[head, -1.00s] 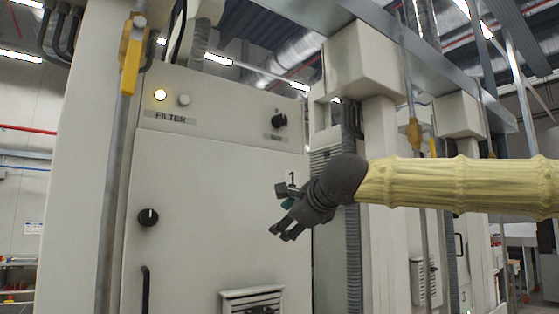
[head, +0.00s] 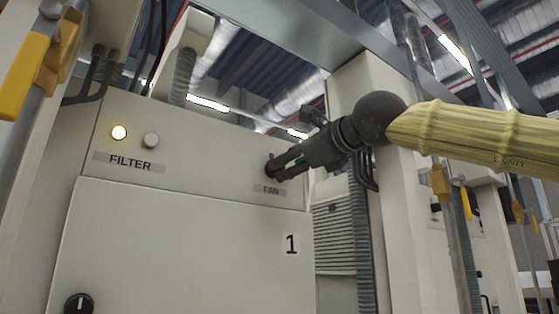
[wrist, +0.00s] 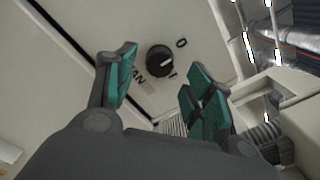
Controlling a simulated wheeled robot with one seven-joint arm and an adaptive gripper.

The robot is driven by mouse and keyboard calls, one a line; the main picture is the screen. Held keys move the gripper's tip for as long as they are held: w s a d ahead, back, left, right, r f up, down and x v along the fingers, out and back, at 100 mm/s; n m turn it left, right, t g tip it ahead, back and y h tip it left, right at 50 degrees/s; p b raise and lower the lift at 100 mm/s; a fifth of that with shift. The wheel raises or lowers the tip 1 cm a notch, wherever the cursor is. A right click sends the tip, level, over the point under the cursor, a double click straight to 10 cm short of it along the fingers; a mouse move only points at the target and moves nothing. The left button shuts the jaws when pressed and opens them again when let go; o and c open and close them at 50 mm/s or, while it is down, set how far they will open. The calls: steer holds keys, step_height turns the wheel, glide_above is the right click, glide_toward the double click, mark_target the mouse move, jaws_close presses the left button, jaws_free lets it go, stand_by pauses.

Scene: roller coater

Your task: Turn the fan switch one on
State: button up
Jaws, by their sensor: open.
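The fan switch is a round black knob (wrist: 160,60) on the pale cabinet panel. In the wrist view it has a white pointer mark, with a 0 and a 1 printed beside it. The mark points to the right side of the knob; which number it lines up with is hard to tell. In the head view the FAN label (head: 271,189) sits below the knob, which my gripper partly hides. My gripper (head: 284,164) is open, with its fingers at the knob. In the wrist view the knob shows between and beyond the teal fingertips; contact cannot be told.
Another black knob (head: 78,304) is at lower left. Ducts and a column (head: 365,85) stand to the right.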

mark_target(281, 168)
steer(key=p+x, duration=0.1)
steer(key=x, duration=0.2)
steer(key=shift+w+d, duration=0.15)
steer(key=shift+w, duration=0.15)
steer(key=shift+w+a, duration=0.4)
steer(key=shift+a, duration=0.1)
steer(key=shift+s+r, duration=0.2)
steer(key=shift+s, duration=0.35)
steer(key=c, duration=0.8)
steer(key=shift+w+d, duration=0.1)
steer(key=shift+c, duration=1.1)
